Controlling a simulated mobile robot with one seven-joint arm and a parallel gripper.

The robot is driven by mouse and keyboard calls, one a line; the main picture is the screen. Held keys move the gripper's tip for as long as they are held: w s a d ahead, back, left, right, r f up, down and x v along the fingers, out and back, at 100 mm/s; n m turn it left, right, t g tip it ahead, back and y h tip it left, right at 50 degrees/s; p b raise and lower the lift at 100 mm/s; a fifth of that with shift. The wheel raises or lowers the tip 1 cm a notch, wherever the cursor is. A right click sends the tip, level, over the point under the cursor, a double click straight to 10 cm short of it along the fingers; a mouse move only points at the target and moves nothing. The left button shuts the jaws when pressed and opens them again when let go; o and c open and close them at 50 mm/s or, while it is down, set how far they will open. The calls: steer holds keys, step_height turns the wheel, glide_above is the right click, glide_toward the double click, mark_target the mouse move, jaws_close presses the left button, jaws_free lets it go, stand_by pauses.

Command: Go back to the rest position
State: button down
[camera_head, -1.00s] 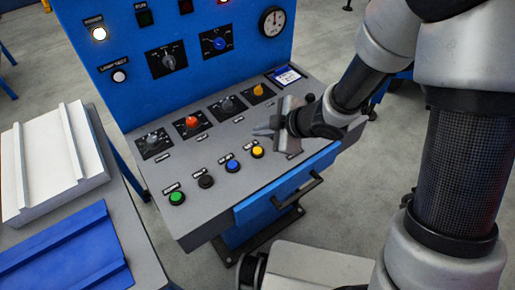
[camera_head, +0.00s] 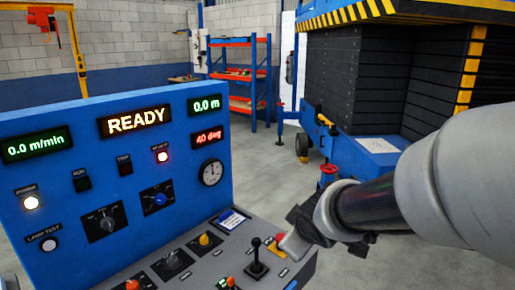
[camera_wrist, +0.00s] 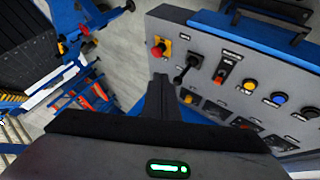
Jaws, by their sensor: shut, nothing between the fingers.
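My gripper (camera_head: 290,246) is over the right end of the control desk in the head view, with my arm reaching in from the right. In the wrist view its dark fingers (camera_wrist: 160,92) are together and hold nothing. They point toward the desk's end, near a red emergency stop button (camera_wrist: 157,48) on a yellow base and a black lever (camera_wrist: 187,67). The lever (camera_head: 257,265) also shows in the head view, just left of the gripper. I cannot tell the exact gap between fingers and desk.
The blue upright panel (camera_head: 110,245) carries a lit "READY" display (camera_head: 135,122), a gauge (camera_head: 211,172) and dials. A large black stack machine (camera_head: 370,85) stands behind. Orange shelves (camera_head: 240,75) are at the back.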

steer(key=s+d+r+m+g, duration=0.1)
steer(key=s+d+r+m, duration=0.15)
steer(key=s, duration=0.45)
steer(key=s+d+r+m+g, duration=0.1)
steer(key=s+r+m, duration=0.1)
steer(key=s+m, duration=0.3)
steer(key=s+d+r+m+g, duration=0.1)
steer(key=s+r+m, duration=0.15)
steer(key=s, duration=0.55)
step_height(320, 180, up, 14)
steer(key=p, duration=1.5)
steer(key=shift+w+d, duration=0.2)
steer(key=shift+w, duration=0.1)
